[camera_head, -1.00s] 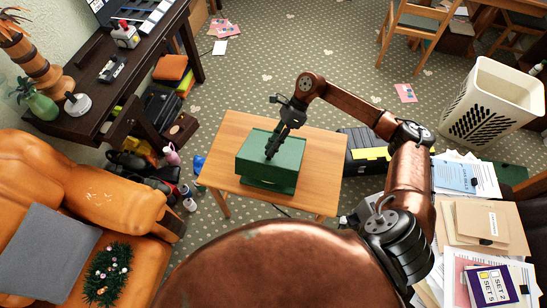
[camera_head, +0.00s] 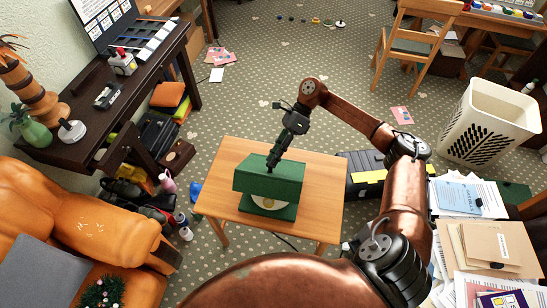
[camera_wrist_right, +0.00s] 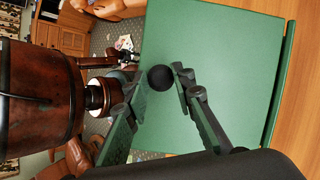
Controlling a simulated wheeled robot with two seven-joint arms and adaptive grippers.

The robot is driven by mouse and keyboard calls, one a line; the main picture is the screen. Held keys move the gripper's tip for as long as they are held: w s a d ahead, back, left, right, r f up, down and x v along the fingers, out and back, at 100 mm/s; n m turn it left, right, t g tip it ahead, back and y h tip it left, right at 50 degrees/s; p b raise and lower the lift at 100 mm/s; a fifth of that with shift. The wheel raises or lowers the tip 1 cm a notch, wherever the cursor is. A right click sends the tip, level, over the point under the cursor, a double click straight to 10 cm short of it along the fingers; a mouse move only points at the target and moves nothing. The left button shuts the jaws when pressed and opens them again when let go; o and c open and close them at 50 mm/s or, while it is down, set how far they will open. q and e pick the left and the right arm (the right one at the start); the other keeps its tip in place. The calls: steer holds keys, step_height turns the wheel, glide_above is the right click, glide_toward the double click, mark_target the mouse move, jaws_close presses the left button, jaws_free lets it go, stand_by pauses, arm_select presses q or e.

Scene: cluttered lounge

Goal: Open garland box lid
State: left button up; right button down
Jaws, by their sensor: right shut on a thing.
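The green garland box (camera_head: 268,208) stands on the small wooden table (camera_head: 320,170). Its green lid (camera_head: 285,178) is raised at the front, and a pale round thing (camera_head: 268,203) shows in the gap under it. My right gripper (camera_head: 272,164) reaches down onto the lid's top. In the right wrist view, the fingers of my right gripper (camera_wrist_right: 160,83) are closed around a round black knob (camera_wrist_right: 160,78) on the green lid (camera_wrist_right: 215,70). The rest of the inside of the box is hidden by the lid. My left gripper is not in view.
An orange sofa (camera_head: 85,215) is at the left, below a dark desk (camera_head: 105,130). A black and yellow case (camera_head: 366,178) lies right of the table. A white basket (camera_head: 490,120) and stacks of papers (camera_head: 480,240) are at the right. Bare floor lies behind the table.

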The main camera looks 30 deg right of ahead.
steer(key=c, duration=1.7)
jaws_free()
steer(key=shift+w+d+f, duration=0.1)
steer(key=shift+w+f, duration=0.05)
steer(key=shift+f, duration=0.05)
steer(key=shift+o, duration=0.4)
steer(key=shift+r, duration=0.1)
steer(key=v, duration=1.1)
steer(key=shift+d+r, duration=0.3)
steer(key=shift+r, duration=0.05)
